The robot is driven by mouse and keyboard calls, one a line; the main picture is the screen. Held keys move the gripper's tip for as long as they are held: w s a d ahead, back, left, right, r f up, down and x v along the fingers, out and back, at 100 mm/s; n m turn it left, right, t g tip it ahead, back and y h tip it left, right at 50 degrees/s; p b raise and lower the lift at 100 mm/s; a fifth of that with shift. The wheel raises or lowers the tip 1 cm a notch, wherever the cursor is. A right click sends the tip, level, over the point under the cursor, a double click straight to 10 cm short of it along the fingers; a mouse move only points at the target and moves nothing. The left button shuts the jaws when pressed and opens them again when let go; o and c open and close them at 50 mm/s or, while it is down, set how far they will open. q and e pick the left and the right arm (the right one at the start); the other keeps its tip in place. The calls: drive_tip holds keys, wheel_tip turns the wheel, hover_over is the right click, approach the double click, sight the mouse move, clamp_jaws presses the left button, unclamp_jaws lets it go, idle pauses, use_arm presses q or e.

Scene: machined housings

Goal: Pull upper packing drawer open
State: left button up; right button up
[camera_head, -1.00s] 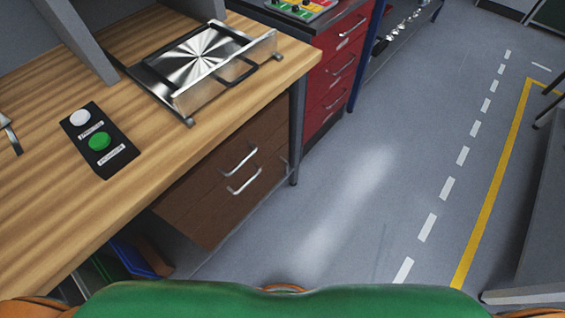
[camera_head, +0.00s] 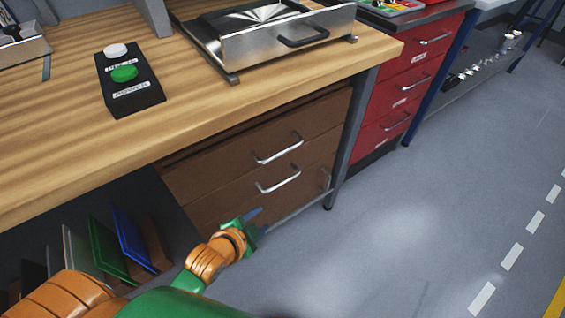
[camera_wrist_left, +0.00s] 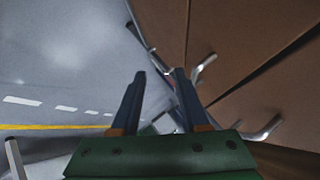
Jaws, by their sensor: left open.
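The brown drawer unit under the wooden bench has an upper packing drawer (camera_head: 225,160) with a silver bar handle (camera_head: 280,149). Below it is a lower drawer (camera_head: 232,198) with a similar handle (camera_head: 279,182). Both drawers look closed. My left gripper (camera_head: 256,218) is in front of and below the lower handle, apart from both handles. In the left wrist view my left gripper (camera_wrist_left: 160,72) is open, with nothing between its fingers. Brown drawer fronts and two handles lie to its right there; I cannot tell which handle is which. My right gripper is not in view.
The wooden bench top (camera_head: 200,120) overhangs the drawers and carries a black button box (camera_head: 131,98) and a metal tray fixture (camera_head: 265,45). A bench leg (camera_head: 350,140) and a red drawer cabinet (camera_head: 412,75) stand right. The floor in front is clear.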

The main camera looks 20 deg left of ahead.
use_arm(q)
drive_tip(key=w+r+m+t, duration=0.1)
drive_tip(key=w+m+t, duration=0.1)
drive_tip(key=m, duration=0.1)
drive_tip(key=w+r+m+t+h, duration=0.1)
drive_tip(key=w+r+m, duration=0.1)
drive_tip(key=m, duration=0.1)
drive_tip(key=w+r+m+t+h, duration=0.1)
drive_tip(key=w+r+m+t, duration=0.1)
drive_tip(key=shift+d+r+m+t, duration=0.2)
drive_tip(key=shift+m+t, duration=0.1)
drive_tip(key=shift+m, duration=0.1)
drive_tip(key=m+t+h, duration=0.3)
drive_tip(key=m+t, duration=0.1)
drive_tip(key=m, duration=0.4)
approach(282, 151)
drive_tip(key=w, duration=0.3)
drive_tip(key=x, duration=0.5)
drive_tip(key=d+x, duration=0.1)
drive_tip(key=x, duration=0.1)
drive_tip(key=shift+b, duration=0.4)
clamp_jaws()
drive_tip(key=shift+f, duration=0.1)
